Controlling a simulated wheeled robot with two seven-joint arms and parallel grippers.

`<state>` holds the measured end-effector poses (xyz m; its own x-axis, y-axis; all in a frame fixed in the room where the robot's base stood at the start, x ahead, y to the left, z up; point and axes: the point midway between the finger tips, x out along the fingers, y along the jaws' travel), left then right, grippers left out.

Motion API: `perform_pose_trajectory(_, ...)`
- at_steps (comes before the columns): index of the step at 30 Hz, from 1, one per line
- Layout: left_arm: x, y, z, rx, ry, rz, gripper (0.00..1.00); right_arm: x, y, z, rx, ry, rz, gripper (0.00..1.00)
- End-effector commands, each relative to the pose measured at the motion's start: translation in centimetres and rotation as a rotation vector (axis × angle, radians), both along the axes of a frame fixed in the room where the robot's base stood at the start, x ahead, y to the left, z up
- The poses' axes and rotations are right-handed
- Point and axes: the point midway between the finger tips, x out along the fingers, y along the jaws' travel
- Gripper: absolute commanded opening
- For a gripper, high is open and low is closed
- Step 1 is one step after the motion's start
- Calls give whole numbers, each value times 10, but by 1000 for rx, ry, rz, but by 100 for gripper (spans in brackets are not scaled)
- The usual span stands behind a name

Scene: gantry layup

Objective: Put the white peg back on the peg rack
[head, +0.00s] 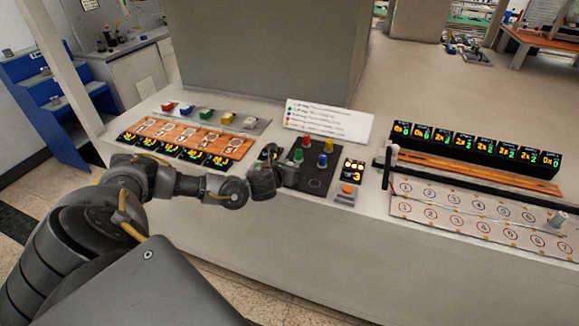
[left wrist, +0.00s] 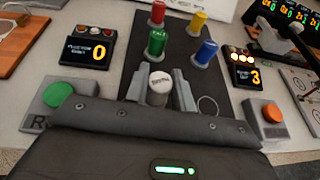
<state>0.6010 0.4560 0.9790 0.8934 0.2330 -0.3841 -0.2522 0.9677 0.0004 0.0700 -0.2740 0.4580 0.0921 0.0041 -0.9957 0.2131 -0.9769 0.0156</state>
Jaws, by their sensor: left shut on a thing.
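The white peg (left wrist: 160,84) stands between the fingers of my left gripper (left wrist: 161,92) in the left wrist view, its labelled round top facing the camera. The left gripper is shut on it, over the near part of a dark peg rack (head: 317,185). The rack holds a red, a yellow, a green (left wrist: 156,42) and a blue peg (left wrist: 205,53). An empty ringed spot (left wrist: 207,107) shows just right of the gripper. I cannot tell whether the white peg touches the rack. In the head view, my left gripper (head: 272,178) hides the white peg. My right gripper is not in view.
A counter with an orange button (head: 347,189) is right of the rack; a green button (left wrist: 58,94) is on its left. An orange board (head: 190,137) with displays lies further left. A white text sign (head: 328,121) stands behind. A numbered panel (head: 480,212) is at the right.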

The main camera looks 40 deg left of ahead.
Motion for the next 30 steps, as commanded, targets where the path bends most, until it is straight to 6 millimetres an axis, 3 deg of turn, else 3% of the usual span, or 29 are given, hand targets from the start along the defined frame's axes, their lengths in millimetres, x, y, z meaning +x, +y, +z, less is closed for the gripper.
perform_pose_trajectory(14, 0, 0, -13, 2, -2, 1, 2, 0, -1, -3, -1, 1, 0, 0)
perform_pose_trajectory(15, 0, 0, -13, 2, 0, 0, 26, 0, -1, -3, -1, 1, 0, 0)
perform_pose_trajectory(20, 0, 0, -12, 2, 0, 0, 46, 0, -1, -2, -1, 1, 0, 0)
perform_pose_trajectory(30, 0, 0, -7, 2, -2, 1, 46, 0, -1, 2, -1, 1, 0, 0)
